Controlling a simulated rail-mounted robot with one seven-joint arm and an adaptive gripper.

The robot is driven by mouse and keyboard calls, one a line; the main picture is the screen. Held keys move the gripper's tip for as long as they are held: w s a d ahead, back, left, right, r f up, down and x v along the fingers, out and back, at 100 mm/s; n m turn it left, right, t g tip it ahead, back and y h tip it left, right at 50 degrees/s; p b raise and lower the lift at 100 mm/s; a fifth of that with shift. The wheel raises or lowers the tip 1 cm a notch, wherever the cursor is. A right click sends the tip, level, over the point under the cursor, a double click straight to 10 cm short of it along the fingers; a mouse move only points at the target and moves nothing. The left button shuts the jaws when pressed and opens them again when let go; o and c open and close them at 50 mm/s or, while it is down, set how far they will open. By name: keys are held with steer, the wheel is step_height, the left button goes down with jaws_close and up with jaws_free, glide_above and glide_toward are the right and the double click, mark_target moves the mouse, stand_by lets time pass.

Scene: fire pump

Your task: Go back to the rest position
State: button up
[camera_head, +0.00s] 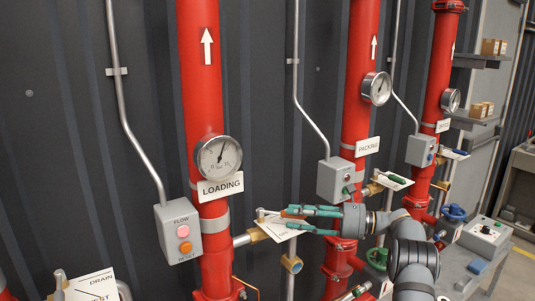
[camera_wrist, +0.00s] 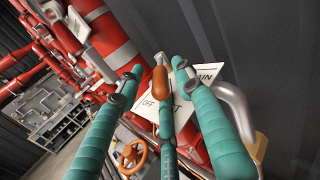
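My gripper (camera_head: 300,216) has teal fingers and reaches left across the white plate (camera_head: 280,229) beside the LOADING pipe (camera_head: 213,262). In the wrist view my gripper (camera_wrist: 158,72) has its fingers spread apart, with clear space between the outer ones. I cannot tell whether any finger touches the handle. My fingers hide part of the plate.
Red pipes with gauges stand along the dark wall, including the PACKING pipe (camera_head: 360,120). A FLOW/RESET box (camera_head: 179,232) is at left. A grey bench (camera_head: 484,257) with a control box (camera_head: 486,236) is at right. An orange handwheel (camera_wrist: 132,156) shows low in the wrist view.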

steer(key=shift+w+a, duration=0.1)
steer(key=shift+a, duration=0.45)
